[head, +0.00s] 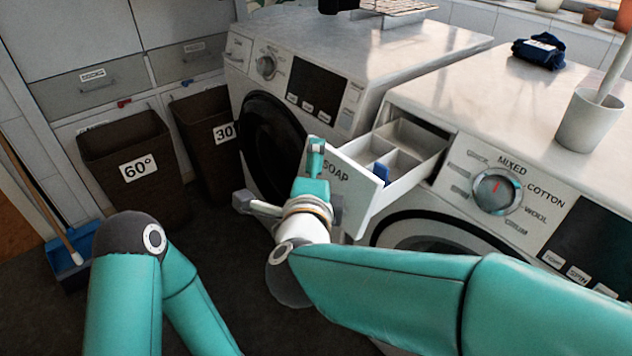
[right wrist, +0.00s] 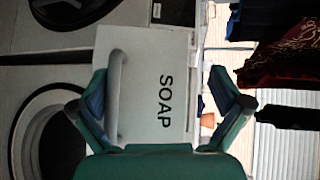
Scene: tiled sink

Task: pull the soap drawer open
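The soap drawer (head: 360,196) is a white box standing well out of the right washing machine, its divided inside showing. A small blue piece (head: 381,173) is in one compartment. The drawer front, marked SOAP, fills the middle of the right wrist view (right wrist: 160,100); its upright bar handle (right wrist: 115,95) is at the left there. My right gripper (head: 314,165) is at the drawer front. In the right wrist view its fingers (right wrist: 160,98) are spread wide, one beside the handle, the other past the opposite edge. Contact cannot be told. My left gripper is out of view.
The right washing machine (head: 480,110) has a dial and a round door below the drawer. Another washer (head: 330,50) stands to its left. A white cup (head: 588,122) and a dark folded cloth (head: 538,52) are on top. Brown bins (head: 130,165) stand left.

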